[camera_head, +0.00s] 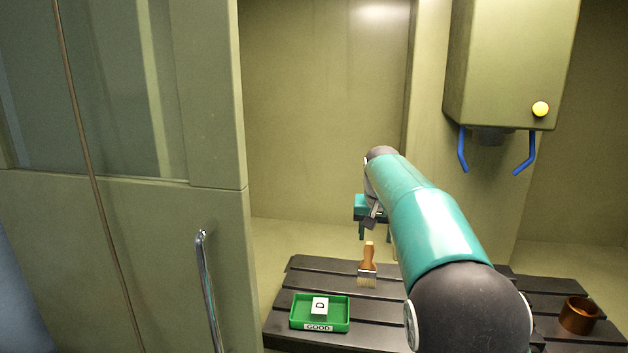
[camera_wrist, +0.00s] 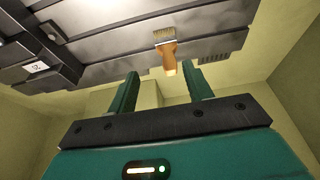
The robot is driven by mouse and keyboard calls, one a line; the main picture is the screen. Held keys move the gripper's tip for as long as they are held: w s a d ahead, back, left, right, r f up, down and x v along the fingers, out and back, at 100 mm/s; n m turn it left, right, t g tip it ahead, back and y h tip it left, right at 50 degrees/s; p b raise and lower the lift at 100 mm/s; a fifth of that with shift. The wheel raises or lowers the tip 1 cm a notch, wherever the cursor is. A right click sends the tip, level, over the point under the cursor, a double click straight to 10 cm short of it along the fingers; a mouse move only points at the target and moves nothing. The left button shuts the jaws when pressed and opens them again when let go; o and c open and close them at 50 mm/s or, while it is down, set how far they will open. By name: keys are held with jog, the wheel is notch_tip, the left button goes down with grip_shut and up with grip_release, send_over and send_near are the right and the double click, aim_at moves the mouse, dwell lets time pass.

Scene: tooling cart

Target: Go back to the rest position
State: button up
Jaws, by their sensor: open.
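My gripper (camera_wrist: 158,88) is open in the wrist view, with its two green fingers spread and nothing between them. In the head view my gripper (camera_head: 375,232) hangs above the back part of the dark slotted table (camera_head: 385,309), partly hidden by my own arm. A brush (camera_head: 367,265) with a wooden handle lies on the table just below the gripper. In the wrist view the brush (camera_wrist: 166,50) shows beyond the fingertips, apart from them.
A brown ring (camera_head: 579,315) sits at the right. The spindle housing (camera_head: 511,65) with blue nozzles hangs above right. A door (camera_head: 125,240) with a handle (camera_head: 208,290) stands left.

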jog(key=s+d+r+n+t, duration=0.1)
jog(key=s+r, duration=0.1)
jog(key=s, duration=0.9)
jog(key=s+r, duration=0.3)
jog(key=s, duration=0.8)
jog(key=s+f, duration=0.4)
jog(key=s, duration=0.5)
jog(key=s+f+n+t, duration=0.1)
jog(key=s+f, duration=0.4)
jog(key=s, duration=0.4)
jog(key=shift+s+a+y, duration=0.15)
jog(key=shift+a+y, duration=0.15)
